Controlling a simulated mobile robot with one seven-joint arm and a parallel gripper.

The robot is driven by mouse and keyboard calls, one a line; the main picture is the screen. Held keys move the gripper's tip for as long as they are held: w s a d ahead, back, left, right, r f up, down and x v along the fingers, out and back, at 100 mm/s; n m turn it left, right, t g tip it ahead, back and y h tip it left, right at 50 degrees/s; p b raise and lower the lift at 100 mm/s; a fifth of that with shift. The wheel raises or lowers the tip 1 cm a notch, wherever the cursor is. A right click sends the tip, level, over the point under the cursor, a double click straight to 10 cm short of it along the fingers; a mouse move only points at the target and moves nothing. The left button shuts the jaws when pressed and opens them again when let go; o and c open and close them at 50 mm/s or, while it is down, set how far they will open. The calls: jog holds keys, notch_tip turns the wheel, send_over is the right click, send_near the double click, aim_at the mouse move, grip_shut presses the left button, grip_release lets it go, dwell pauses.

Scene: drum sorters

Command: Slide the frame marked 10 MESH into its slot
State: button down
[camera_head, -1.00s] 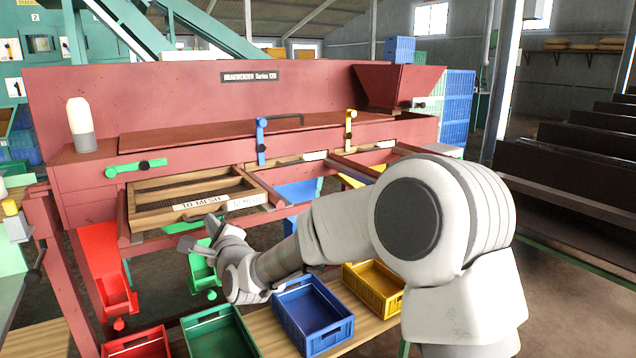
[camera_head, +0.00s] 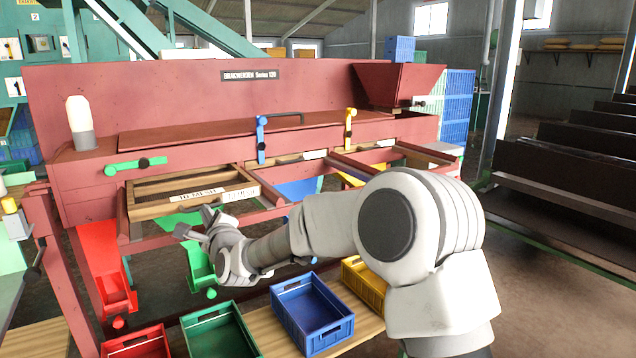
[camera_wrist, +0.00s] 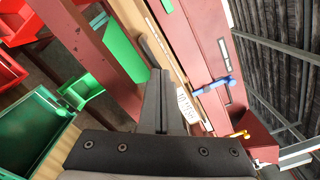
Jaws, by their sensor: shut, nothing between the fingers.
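The wooden frame marked 10 MESH (camera_head: 152,210) lies flat in the leftmost bay of the red sorter, most of it inside and its front rail still out at the bay mouth. A white label shows on that rail; the rail also shows in the wrist view (camera_wrist: 168,50), with its label partly behind the fingers. My gripper (camera_head: 195,223) is shut and empty, just in front of and below the front rail. In the wrist view its fingers (camera_wrist: 159,75) are together close to the rail; I cannot tell whether they touch it.
A green lever (camera_head: 135,166) is above the bay; blue (camera_head: 261,140) and yellow (camera_head: 349,128) levers stand upright to the right. Red (camera_head: 135,345), green (camera_head: 220,333), blue (camera_head: 312,314) and yellow (camera_head: 364,284) crates stand below. A green chute (camera_head: 200,262) hangs under the bay.

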aim_at(201, 203)
jog(key=shift+x, duration=2.2)
jog(key=shift+w+a, duration=0.1)
jog(key=shift+w, duration=0.05)
jog(key=shift+x, duration=0.85)
jog(key=shift+b+v, duration=2)
jog(key=shift+v, duration=0.55)
